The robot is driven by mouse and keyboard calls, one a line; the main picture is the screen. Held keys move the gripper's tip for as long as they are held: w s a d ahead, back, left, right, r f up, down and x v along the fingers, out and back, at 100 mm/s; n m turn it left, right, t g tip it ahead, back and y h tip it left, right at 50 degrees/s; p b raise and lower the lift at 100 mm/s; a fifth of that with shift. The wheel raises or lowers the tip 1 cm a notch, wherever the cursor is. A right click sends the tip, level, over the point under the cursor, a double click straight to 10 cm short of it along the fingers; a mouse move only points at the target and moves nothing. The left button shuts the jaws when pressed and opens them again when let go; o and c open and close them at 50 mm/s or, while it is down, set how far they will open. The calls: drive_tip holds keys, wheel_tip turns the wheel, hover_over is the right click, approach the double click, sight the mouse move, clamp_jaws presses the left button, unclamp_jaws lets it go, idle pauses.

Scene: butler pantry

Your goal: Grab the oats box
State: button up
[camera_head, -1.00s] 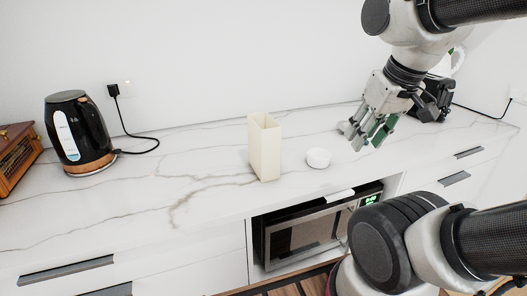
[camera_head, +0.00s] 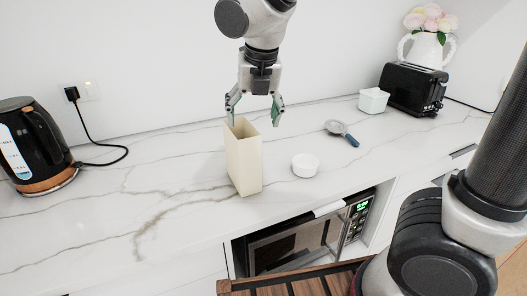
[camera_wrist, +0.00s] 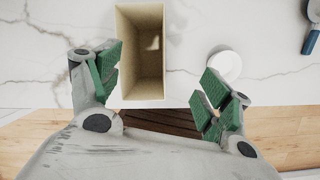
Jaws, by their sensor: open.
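The oats box is a tall cream box with an open top (camera_head: 244,160), standing upright on the marble counter. In the wrist view I look down into the box (camera_wrist: 141,92), which seems empty apart from a small light mark inside. My gripper (camera_head: 255,112) is open and points down just above the box. In the wrist view its green finger pads (camera_wrist: 157,88) are spread wide, the left pad close to the box's left side and the right pad well off its right side. The fingers hold nothing.
A small white round dish (camera_head: 305,165) stands just right of the box. Farther right are a blue-handled utensil (camera_head: 343,133), a white container (camera_head: 373,100), a black toaster (camera_head: 415,88) and a flower vase (camera_head: 428,47). A black kettle (camera_head: 35,145) stands left. A microwave (camera_head: 300,240) sits below the counter.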

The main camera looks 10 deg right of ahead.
sight(242, 156)
drive_tip(key=w+a+f+n, duration=0.3)
drive_tip(key=f, duration=0.5)
drive_tip(key=shift+n, duration=0.3)
drive_tip(key=shift+a+f, duration=0.1)
drive_tip(key=shift+f, duration=0.25)
drive_tip(key=shift+c, duration=0.4)
drive_tip(key=c, duration=0.8)
